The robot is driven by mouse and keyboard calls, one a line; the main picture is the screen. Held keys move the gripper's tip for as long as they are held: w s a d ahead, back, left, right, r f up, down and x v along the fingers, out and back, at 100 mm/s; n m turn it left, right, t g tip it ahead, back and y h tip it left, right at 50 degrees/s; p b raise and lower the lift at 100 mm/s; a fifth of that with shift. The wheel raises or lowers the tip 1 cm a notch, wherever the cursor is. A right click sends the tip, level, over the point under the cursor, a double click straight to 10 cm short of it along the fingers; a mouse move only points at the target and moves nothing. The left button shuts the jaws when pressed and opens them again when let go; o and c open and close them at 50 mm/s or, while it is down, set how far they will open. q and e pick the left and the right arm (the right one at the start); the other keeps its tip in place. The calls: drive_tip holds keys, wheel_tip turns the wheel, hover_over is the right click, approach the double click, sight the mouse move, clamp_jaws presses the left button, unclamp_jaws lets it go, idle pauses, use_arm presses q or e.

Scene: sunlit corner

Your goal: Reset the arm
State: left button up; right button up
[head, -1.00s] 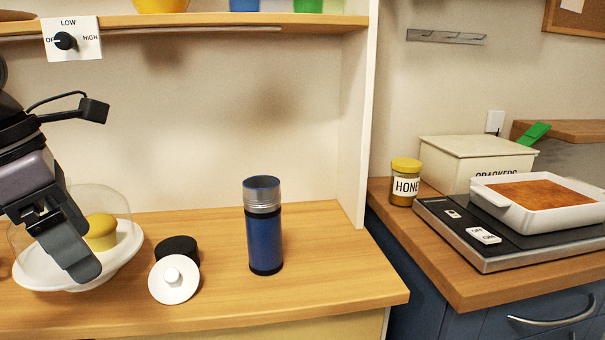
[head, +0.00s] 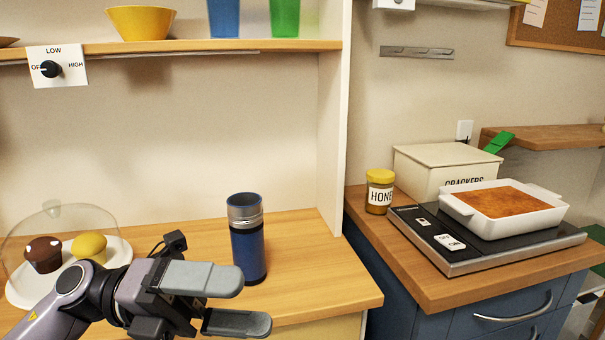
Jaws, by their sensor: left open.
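My left gripper (head: 240,301) is low in the head view, over the front of the wooden counter (head: 310,270). Its two grey fingers point right and stand apart, with nothing between them. It is in front of and below the blue flask (head: 248,250), which stands upright with its metal top uncovered. A glass dome (head: 58,222) covers a plate (head: 122,249) with a dark muffin (head: 43,254) and a yellow muffin (head: 89,246) at the left. My right gripper does not show.
A shelf (head: 220,46) runs above the counter, with a dial panel (head: 57,67) at its left. On the right counter stand a honey jar (head: 380,192), a crackers box (head: 445,167) and a hot plate (head: 490,250) bearing a white baking dish (head: 512,225). The counter right of the flask is clear.

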use_arm(q)
drive_tip(key=w+a+f+n+t+y+p, duration=0.1)
drive_tip(key=w+a+f+n+t+y, duration=0.2)
drive_tip(key=n+t, duration=0.55)
drive_tip(key=w+a+f+n+t+y+p, duration=0.15)
drive_tip(key=f+n+t, duration=0.4)
drive_tip(key=n, duration=0.55)
drive_tip(key=w+a+f+n+t+y+p, duration=0.1)
drive_tip(key=w+a+f+n+t+y, duration=0.25)
drive_tip(key=n+t, duration=0.55)
drive_tip(key=s+a+f+n+g+y+p, duration=0.1)
drive_tip(key=s+f+n+g+y, duration=0.3)
drive_tip(key=f, duration=0.7)
drive_tip(key=s+a+f+n+g+y+p, duration=0.1)
drive_tip(key=s+a+f+n+g+y, duration=0.3)
drive_tip(key=s+f+n, duration=0.3)
drive_tip(key=s+f+g, duration=0.1)
drive_tip(key=s+f, duration=0.4)
drive_tip(key=shift+n+y, duration=0.35)
drive_tip(key=shift+y, duration=0.05)
